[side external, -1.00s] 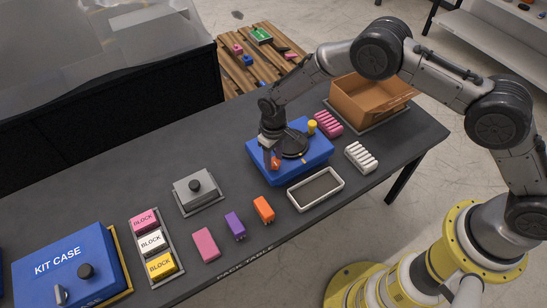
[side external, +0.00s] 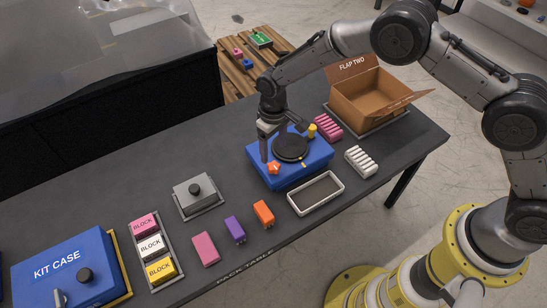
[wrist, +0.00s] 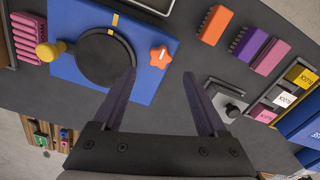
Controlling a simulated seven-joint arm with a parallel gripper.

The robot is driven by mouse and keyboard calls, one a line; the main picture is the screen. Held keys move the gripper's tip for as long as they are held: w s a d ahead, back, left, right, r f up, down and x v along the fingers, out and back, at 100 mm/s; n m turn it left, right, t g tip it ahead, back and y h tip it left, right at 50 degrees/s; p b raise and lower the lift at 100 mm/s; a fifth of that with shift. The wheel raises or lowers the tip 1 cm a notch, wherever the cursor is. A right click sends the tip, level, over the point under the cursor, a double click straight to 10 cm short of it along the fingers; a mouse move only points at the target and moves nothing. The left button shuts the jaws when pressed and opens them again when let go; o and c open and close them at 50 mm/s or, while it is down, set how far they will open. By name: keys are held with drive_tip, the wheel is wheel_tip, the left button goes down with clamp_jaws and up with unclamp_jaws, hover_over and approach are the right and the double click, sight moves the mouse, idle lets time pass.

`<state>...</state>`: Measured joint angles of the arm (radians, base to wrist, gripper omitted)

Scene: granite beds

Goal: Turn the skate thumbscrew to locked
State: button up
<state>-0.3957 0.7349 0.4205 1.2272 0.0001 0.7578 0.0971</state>
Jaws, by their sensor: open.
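The blue skate (side external: 290,180) sits on the dark table with a round black disc (side external: 291,147) on top. The thumbscrew looks to be the orange lobed knob (side external: 274,168) at its near left corner; it also shows in the wrist view (wrist: 160,57) with a small pale mark. I cannot tell whether it stands at locked. A yellow knob (side external: 312,130) stands at the far corner. My gripper (side external: 277,150) is open and empty, pointing down just above and behind the orange knob. In the wrist view my gripper (wrist: 160,74) has its fingertips apart, short of the knob.
A white-rimmed tray (side external: 316,193) lies in front of the skate. Pink (side external: 328,126) and white (side external: 361,160) ribbed pieces and a cardboard box (side external: 372,95) are to the right. Orange (side external: 263,213), purple and pink blocks and a grey knobbed fixture (side external: 195,193) are to the left.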

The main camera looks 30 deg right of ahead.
wheel_tip(320, 180, up, 7)
idle(0.3)
